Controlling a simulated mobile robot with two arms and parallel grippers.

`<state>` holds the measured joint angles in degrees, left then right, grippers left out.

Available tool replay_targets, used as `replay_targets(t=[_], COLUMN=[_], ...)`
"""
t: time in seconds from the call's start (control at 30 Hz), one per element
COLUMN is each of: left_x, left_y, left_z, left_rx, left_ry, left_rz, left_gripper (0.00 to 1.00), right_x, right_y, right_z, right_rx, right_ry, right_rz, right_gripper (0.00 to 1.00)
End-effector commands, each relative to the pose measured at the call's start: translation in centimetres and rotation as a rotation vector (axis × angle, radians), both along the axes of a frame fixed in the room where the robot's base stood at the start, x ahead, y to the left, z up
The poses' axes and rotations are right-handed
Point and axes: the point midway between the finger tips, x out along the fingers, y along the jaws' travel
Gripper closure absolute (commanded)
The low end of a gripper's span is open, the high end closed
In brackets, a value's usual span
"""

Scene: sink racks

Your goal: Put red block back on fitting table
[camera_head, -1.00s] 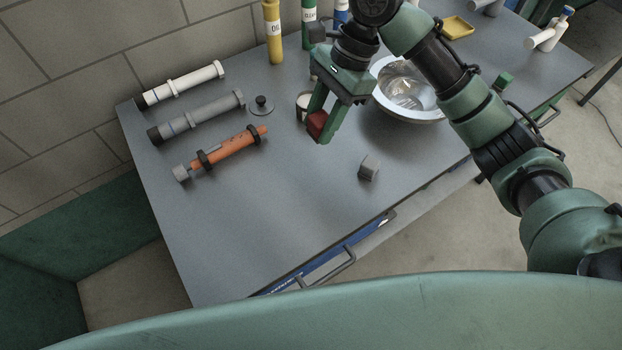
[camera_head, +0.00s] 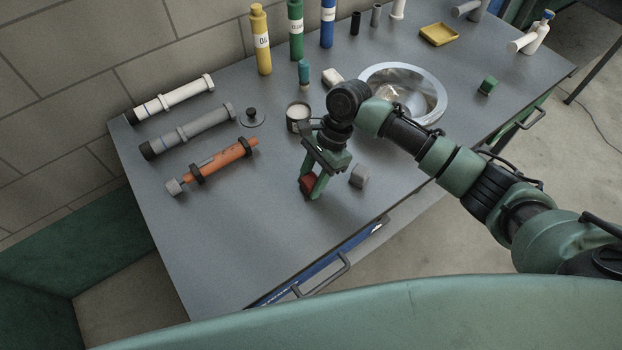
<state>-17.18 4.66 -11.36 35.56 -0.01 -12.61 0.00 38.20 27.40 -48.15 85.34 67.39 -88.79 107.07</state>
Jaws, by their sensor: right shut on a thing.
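The red block (camera_head: 307,182) is between the fingers of my right gripper (camera_head: 311,187), which is shut on it. The gripper points down over the middle front part of the grey table (camera_head: 235,235). Whether the block touches the table or hangs just above it, I cannot tell. The gripper's green fingers hide part of the block. My left gripper is not in view.
A grey block (camera_head: 358,176) lies just right of the gripper. A jar (camera_head: 298,115) and a sink bowl (camera_head: 436,103) are behind. White, grey and orange (camera_head: 222,161) pipes lie left. A green block (camera_head: 488,86) sits far right. The table's front left is clear.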

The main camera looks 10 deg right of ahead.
Motion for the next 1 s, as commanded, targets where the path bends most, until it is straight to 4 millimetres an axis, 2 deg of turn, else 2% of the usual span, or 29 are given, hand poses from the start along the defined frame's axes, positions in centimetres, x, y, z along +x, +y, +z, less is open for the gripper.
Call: replay_targets(t=[0.33,0.37,0.4,0.43,0.77,0.87,1.0], left_x=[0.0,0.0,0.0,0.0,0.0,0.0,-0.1], left_y=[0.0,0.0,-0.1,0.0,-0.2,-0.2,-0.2], left_z=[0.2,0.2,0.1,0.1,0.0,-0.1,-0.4], left_rx=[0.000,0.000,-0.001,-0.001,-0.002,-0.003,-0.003], left_ry=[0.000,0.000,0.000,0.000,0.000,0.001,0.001], left_rz=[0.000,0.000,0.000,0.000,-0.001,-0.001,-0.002], left_gripper=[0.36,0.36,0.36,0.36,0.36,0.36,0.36], right_x=[0.0,0.1,0.1,0.1,0.1,0.2,0.7], right_y=[0.0,0.0,0.0,0.0,0.0,-0.2,-1.1], right_z=[-0.3,-0.3,-0.3,-0.3,-0.2,0.5,2.7], right_rx=[0.000,0.000,-0.001,-0.001,0.000,0.002,0.000], right_ry=[0.000,0.000,-0.001,-0.001,-0.002,-0.004,-0.005], right_rz=[-0.001,-0.001,0.000,0.000,-0.001,-0.001,-0.001], right_gripper=[1.00,0.59,0.48,0.43,0.43,0.43,0.43])
